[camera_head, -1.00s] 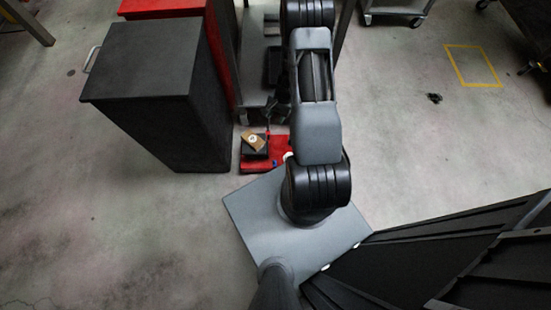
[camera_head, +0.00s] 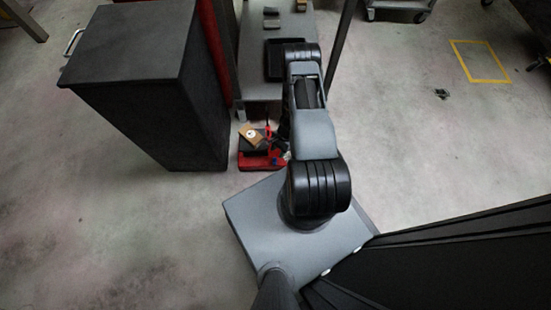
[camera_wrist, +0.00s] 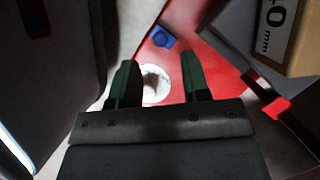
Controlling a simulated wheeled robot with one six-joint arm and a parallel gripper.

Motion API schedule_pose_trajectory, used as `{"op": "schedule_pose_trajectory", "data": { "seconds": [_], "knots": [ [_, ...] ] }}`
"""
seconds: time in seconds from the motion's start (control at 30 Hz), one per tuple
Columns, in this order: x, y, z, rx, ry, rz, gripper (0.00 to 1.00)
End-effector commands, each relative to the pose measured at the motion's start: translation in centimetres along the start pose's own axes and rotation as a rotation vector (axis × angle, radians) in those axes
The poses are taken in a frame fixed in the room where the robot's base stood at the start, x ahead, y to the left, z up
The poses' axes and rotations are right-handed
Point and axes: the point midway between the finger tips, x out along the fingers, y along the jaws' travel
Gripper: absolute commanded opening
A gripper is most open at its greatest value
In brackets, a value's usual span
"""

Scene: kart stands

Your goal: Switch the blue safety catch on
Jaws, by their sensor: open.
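The blue catch (camera_wrist: 163,37) is a small blue block with a darker round centre, at the left edge of a red surface (camera_wrist: 205,60) in the wrist view. My gripper (camera_wrist: 157,57) is open, with two dark green fingers spread apart. The catch lies just beyond the fingertips in the picture, between their lines and nearer the left one. Nothing is held. Whether the fingers touch anything cannot be told. In the head view the red base (camera_head: 253,161) sits low near the cart's foot; my arm hides the gripper there, and the catch is not clear.
A white round cup-like thing (camera_wrist: 155,85) shows between the fingers. A black cabinet (camera_head: 135,50) stands left, a grey shelf (camera_head: 262,88) behind.

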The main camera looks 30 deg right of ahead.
Motion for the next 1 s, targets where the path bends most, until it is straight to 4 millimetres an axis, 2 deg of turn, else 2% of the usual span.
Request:
{"op": "schedule_pose_trajectory", "data": {
  "seconds": [0.03, 0.1, 0.3, 0.5, 0.77, 1.0],
  "knots": [
    [1.2, 0.0, -0.1, -0.001, -0.001, 0.001, 0.43],
    [2.3, 0.0, 0.0, 0.000, -0.002, 0.002, 0.43],
    [4.2, 0.0, 0.0, -0.001, -0.001, 0.000, 0.43],
    [4.9, 0.0, 0.0, -0.002, 0.000, 0.000, 0.43],
    [4.9, 0.0, 0.0, -0.002, 0.000, 0.000, 0.43],
    [4.9, 0.0, 0.0, -0.001, 0.000, 0.000, 0.22]
  ]
}}
